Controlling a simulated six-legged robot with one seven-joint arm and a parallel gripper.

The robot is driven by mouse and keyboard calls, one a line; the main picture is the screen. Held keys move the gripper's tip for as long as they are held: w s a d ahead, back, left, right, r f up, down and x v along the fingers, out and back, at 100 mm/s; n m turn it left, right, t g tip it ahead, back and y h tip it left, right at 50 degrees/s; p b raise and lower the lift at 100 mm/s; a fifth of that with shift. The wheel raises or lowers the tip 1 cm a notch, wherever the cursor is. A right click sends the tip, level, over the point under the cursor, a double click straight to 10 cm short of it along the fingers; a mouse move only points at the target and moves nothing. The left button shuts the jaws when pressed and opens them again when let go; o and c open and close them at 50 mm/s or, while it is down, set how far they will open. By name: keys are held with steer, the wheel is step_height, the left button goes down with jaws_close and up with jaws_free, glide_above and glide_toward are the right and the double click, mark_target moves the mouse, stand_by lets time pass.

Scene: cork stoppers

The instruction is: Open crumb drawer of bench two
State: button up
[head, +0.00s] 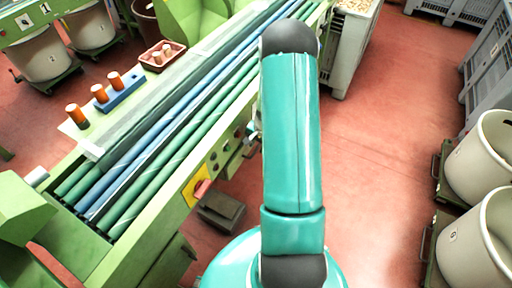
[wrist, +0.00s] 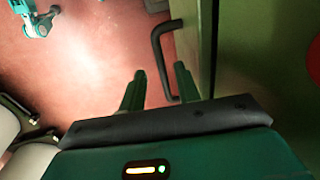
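A black bar handle (wrist: 156,42) stands out from a green panel (wrist: 190,42) in the wrist view. This panel may be the drawer front; I cannot read a label or see a gap around it. My gripper (wrist: 160,70) is open, with its two dark green fingers apart. The handle bar shows between and beyond the fingertips; I cannot tell how far off it is, and no grip on it shows. In the head view the long green bench (head: 150,250) with blue and green rollers runs along the left of my arm, which hides most of the gripper and the handle.
A yellow plate with a red button (head: 200,190) is on the bench side, above a dark box (head: 221,212) near the floor. Large pale bins (head: 482,160) stand at right. Red floor (head: 375,150) between is clear.

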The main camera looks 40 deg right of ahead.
steer(key=shift+w+f, duration=0.15)
steer(key=shift+f, duration=0.4)
steer(key=shift+w+f, duration=0.15)
steer(key=shift+f, duration=0.35)
steer(key=shift+c, duration=0.4)
jaws_close()
steer(key=s+d, duration=0.3)
steer(key=s, duration=0.5)
steer(key=s+d, duration=0.3)
steer(key=s, duration=0.6)
steer(key=shift+s, duration=0.3)
steer(key=shift+d, duration=0.1)
steer(key=shift+o, duration=0.4)
jaws_free()
